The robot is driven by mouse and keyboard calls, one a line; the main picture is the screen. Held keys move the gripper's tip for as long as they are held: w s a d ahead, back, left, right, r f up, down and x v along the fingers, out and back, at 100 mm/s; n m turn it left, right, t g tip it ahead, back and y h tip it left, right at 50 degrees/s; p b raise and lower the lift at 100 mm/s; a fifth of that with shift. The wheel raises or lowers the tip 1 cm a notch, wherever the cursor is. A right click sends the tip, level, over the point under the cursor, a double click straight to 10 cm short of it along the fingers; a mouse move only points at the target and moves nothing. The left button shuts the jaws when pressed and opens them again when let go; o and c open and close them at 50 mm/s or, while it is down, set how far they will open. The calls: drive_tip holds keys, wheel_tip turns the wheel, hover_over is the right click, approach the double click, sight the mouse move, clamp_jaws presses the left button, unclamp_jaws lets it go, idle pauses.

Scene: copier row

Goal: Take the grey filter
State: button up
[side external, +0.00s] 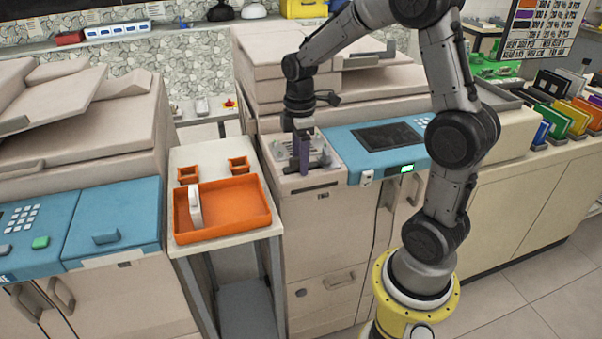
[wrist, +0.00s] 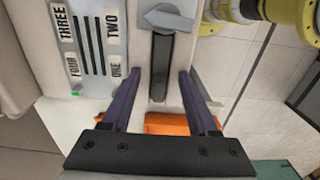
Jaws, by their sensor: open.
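My gripper (side external: 301,158) has purple fingers and points down over a pale panel on the copier, right of the orange tray (side external: 245,210). In the wrist view my gripper (wrist: 159,78) is open, with nothing held between its fingers. A dark, narrow upright strip or slot (wrist: 158,75) lies between the fingertips, below a grey knob-like piece (wrist: 168,18). A light grey upright piece (side external: 195,207) stands in the left part of the orange tray. I cannot tell for sure which grey thing is the filter.
A label plate (wrist: 88,45) reads ONE, TWO, THREE, FOUR beside dark slots. Two small orange cups (side external: 238,165) stand behind the tray on a narrow side table. A blue control panel (side external: 375,148) lies right of my gripper. Copier bodies flank the table.

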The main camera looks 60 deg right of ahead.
clamp_jaws()
drive_tip(key=shift+r, duration=0.15)
wheel_tip(320, 180, up, 13)
idle(1.2)
